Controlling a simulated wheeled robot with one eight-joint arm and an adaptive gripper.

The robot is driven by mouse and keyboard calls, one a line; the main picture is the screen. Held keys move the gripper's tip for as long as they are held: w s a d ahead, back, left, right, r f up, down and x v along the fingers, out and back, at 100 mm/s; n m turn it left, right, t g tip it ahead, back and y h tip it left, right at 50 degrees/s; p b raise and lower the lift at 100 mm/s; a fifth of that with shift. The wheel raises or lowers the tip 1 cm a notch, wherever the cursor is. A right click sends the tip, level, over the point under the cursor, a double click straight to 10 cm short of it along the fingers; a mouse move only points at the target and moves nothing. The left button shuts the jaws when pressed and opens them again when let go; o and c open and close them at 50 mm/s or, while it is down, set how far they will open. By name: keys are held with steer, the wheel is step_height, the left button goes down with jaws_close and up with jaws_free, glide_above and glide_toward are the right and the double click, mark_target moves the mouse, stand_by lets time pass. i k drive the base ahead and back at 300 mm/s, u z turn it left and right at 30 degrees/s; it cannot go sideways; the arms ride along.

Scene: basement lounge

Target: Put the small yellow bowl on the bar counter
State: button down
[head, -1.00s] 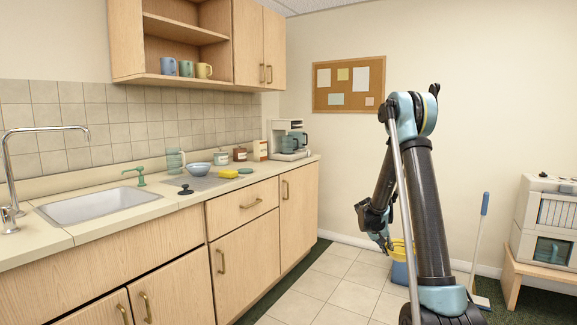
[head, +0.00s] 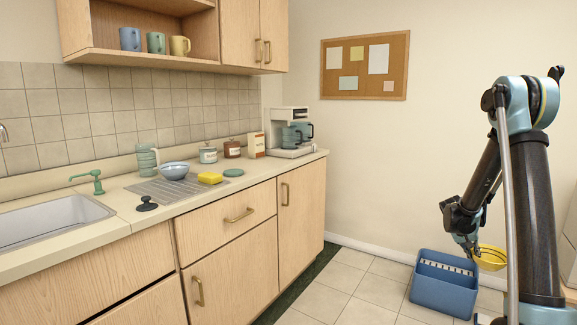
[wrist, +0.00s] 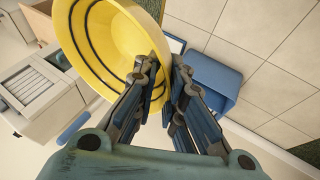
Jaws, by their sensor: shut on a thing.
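My gripper (wrist: 168,85) is shut on the rim of the small yellow bowl (wrist: 110,45), which has dark rings around it. In the head view the bowl (head: 490,258) hangs at the right, low beside my arm, over the floor and close to a blue bin in the picture. The bar counter (head: 255,178) is the cream worktop along the left wall. It is well to the left of my gripper and higher than the bowl.
On the counter are a sink (head: 40,235), a blue bowl (head: 174,171), a yellow sponge (head: 210,178), a black stopper (head: 147,203), jars and a coffee maker (head: 290,135). The blue bin (head: 444,285) stands on the floor. Tiled floor between bin and cabinets is clear.

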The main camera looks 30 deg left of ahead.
mark_target(255, 165)
steer(key=u, duration=0.5)
steer(key=i, duration=1)
steer(key=u, duration=0.7)
